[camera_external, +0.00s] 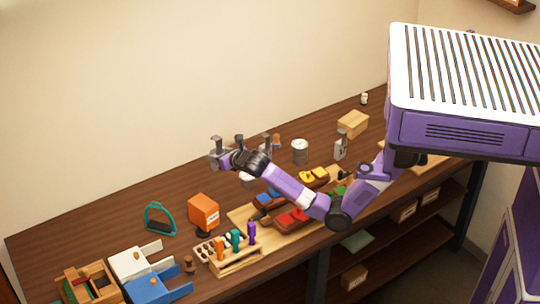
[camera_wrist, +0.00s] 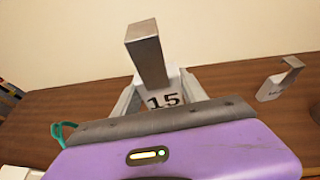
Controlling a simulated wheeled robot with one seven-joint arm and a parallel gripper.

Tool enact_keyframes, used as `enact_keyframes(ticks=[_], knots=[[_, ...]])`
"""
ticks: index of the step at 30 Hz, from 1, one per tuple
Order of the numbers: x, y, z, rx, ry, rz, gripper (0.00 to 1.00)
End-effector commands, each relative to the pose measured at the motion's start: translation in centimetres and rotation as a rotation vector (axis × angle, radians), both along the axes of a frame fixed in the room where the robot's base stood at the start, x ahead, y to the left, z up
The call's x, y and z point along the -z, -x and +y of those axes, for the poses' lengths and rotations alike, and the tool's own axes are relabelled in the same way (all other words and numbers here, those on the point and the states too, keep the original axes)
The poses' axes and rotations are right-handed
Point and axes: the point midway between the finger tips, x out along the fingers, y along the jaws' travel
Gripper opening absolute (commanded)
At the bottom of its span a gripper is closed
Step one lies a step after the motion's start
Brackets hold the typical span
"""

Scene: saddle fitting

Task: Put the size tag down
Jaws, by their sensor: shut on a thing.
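My gripper (camera_external: 226,152) is over the back part of the workbench, left of centre in the outside view. In the wrist view it (camera_wrist: 164,103) is shut on a grey metal size tag marked 15 (camera_wrist: 149,56). The tag has a thick upright post above its white, numbered face. My purple wrist housing hides the lower part of the tag and whatever is directly below it. I cannot tell from these views how high the tag is above the bench.
Another grey labelled holder (camera_wrist: 279,80) stands at the right in the wrist view. A teal stirrup (camera_external: 160,219) and an orange box (camera_external: 203,212) stand nearer the front left. A silver can (camera_external: 300,151) stands to the right. Bare bench (camera_external: 105,215) shows at the left.

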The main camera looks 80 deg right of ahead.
Motion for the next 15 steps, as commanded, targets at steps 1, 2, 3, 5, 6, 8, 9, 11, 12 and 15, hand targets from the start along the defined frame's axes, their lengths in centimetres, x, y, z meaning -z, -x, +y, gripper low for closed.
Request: enact_keyframes(ticks=[1,2,3,5,6,8,9,11,12,15], knots=[[-1.1,-0.1,0.0,-0.001,0.001,-0.006,0.07],[-1.5,-0.1,0.0,-0.001,0.000,-0.004,0.07],[-2.0,-0.1,0.0,-0.001,0.000,-0.004,0.07],[-2.6,0.0,0.0,-0.001,0.000,-0.002,0.07],[-3.0,-0.1,0.1,-0.001,0.001,-0.003,0.07],[-3.4,-0.2,0.3,-0.006,0.001,-0.003,0.07],[-3.8,-0.4,0.7,-0.011,-0.001,-0.003,0.07],[-4.7,-0.9,1.5,-0.024,0.001,-0.005,0.07],[-5.3,-1.4,2.2,-0.036,0.002,-0.005,0.07],[-7.5,-2.9,4.9,-0.070,0.001,-0.007,0.07]])
